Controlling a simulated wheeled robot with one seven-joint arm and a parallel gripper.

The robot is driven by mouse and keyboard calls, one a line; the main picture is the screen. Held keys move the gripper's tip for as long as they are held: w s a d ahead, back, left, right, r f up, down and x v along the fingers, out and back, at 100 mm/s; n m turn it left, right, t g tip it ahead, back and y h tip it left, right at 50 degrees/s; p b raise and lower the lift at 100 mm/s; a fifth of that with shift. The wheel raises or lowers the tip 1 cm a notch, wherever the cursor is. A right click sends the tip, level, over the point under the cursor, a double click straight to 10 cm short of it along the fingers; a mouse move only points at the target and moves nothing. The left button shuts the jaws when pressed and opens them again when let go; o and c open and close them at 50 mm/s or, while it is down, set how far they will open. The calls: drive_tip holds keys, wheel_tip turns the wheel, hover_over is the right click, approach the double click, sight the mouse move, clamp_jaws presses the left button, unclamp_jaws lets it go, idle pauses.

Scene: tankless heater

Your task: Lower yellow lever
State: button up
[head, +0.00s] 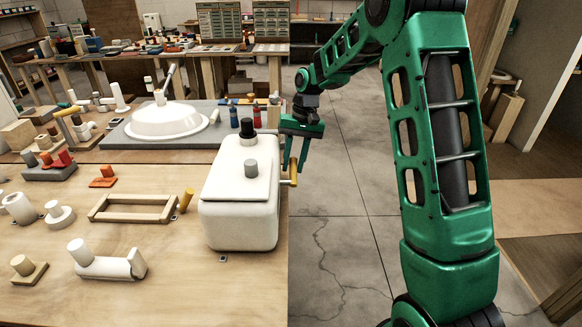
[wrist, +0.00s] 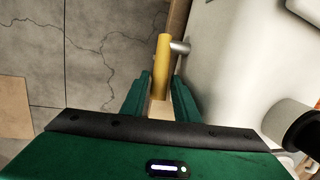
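The white tankless heater (head: 240,205) stands at the right edge of the wooden table. The yellow lever (head: 293,182) sits on its right side, partly hidden by my gripper (head: 294,165) in the head view. In the wrist view the yellow lever (wrist: 162,58) is a bar joined to the white heater body (wrist: 235,55) by a short metal stub (wrist: 181,47). My gripper (wrist: 160,80) is open, with one finger on each side of the lever's near end. Gaps show beside the lever, and I cannot tell whether either finger touches it.
Grey and black knobs (head: 251,169) stick up from the heater's top. A wooden frame (head: 133,208) and several small fittings lie left of it. A white dome (head: 155,120) sits on a grey board behind.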

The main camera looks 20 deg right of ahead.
drive_tip(key=v, duration=0.9)
drive_tip(key=shift+w+r, duration=0.15)
drive_tip(key=shift+r, duration=0.15)
